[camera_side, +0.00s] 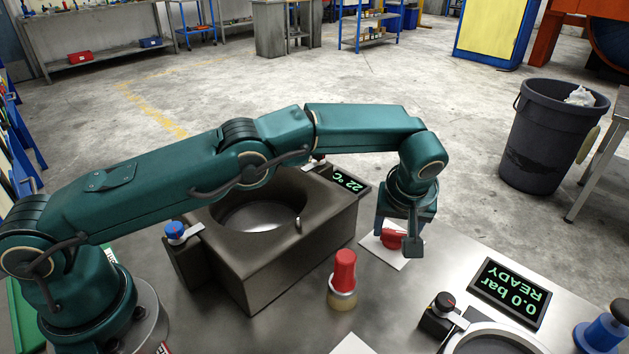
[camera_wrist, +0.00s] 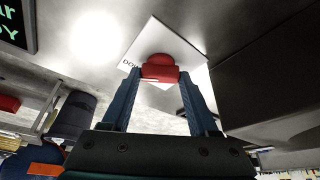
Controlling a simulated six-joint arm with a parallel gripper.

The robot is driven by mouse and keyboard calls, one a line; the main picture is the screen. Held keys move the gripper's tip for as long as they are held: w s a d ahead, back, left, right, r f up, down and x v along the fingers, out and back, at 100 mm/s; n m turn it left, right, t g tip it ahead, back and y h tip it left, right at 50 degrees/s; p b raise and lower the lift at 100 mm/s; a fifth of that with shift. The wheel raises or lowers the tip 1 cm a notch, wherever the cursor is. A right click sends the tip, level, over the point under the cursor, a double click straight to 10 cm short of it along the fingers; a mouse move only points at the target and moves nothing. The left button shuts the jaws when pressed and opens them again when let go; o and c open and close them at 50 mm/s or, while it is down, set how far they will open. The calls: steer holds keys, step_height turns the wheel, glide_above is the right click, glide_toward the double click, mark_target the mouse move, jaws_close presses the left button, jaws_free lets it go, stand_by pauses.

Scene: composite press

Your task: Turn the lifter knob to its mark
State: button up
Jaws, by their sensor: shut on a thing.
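The lifter knob is a red knob (camera_side: 391,238) on a white plate (camera_side: 409,262) beside the dark press block. In the wrist view the red knob (camera_wrist: 160,66) sits between the two blue fingers, in front of the white plate (camera_wrist: 186,48). Part of a label starting with "DO" shows at the plate's left edge; the rest is hidden, and I cannot make out a mark. My gripper (camera_side: 402,240) points down over the plate and is shut on the knob. It also shows in the wrist view (camera_wrist: 160,76), one finger on each side of the knob.
The dark press block (camera_side: 290,262) with a round opening stands left of my gripper. A red-topped cylinder (camera_side: 343,275) stands in front. A blue knob (camera_side: 175,230) is at the block's left. A "READY" display (camera_side: 510,291) and a black-topped knob (camera_side: 444,302) lie to the right.

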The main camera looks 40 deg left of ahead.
steer(key=shift+n, duration=0.6)
stand_by(0.3)
steer(key=o, duration=1.4)
steer(key=shift+c, duration=0.2)
steer(key=shift+v, duration=2.55)
steer(key=shift+d, duration=0.15)
